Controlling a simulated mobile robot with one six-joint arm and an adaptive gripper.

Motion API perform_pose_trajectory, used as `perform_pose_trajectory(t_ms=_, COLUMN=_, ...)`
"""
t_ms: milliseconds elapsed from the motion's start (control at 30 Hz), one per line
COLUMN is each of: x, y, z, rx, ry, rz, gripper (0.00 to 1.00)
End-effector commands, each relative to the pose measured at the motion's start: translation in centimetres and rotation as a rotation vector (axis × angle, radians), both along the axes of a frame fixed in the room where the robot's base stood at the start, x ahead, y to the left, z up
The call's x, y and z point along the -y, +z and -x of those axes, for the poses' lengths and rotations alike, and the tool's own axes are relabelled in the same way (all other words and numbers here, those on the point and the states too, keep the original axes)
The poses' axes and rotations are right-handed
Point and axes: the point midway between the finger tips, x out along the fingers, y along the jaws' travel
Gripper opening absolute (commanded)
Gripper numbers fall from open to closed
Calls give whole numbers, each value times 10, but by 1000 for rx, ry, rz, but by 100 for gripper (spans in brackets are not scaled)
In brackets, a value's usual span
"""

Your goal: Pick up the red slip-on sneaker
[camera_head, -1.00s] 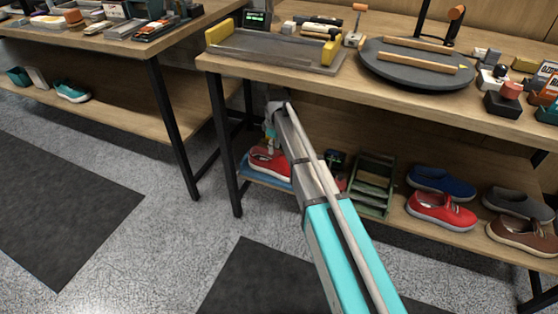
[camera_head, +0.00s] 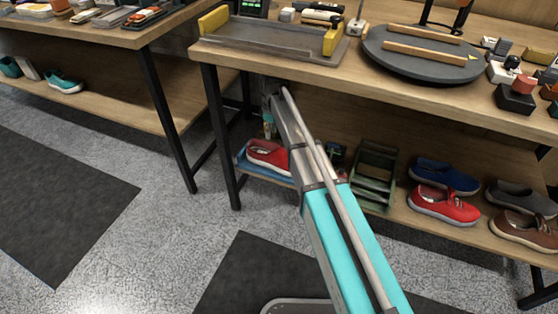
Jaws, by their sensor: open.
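A red shoe with a white sole (camera_head: 268,153) sits on a blue tray or mat (camera_head: 243,160) at the left end of the lower shelf. My forearm covers its right end. A second red shoe with a pale sole (camera_head: 442,205) stands further right on the same shelf, in front of a blue shoe. I cannot tell for sure which of the two is the slip-on. My arm reaches toward the shelf's left end, and its far end is above and beside the left red shoe. My gripper is not clearly visible; the forearm seems to hide it.
The blue shoe (camera_head: 444,176), a grey shoe (camera_head: 522,198) and a brown shoe (camera_head: 522,230) stand on the right of the shelf. A green rack (camera_head: 372,178) is right of my arm. The tabletop (camera_head: 330,75) overhangs the shelf. A black table leg (camera_head: 222,140) stands left.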

Motion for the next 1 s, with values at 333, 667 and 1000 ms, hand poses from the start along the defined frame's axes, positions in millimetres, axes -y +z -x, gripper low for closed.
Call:
perform_pose_trajectory(t_ms=333, x=-2, y=-29, z=3, rx=0, ry=1, rz=0, gripper=48)
perform_pose_trajectory(t_ms=667, x=-3, y=-54, z=5, rx=0, ry=1, rz=0, gripper=48)
perform_pose_trajectory(t_ms=1000, x=-5, y=-78, z=8, rx=0, ry=2, rz=0, gripper=48)
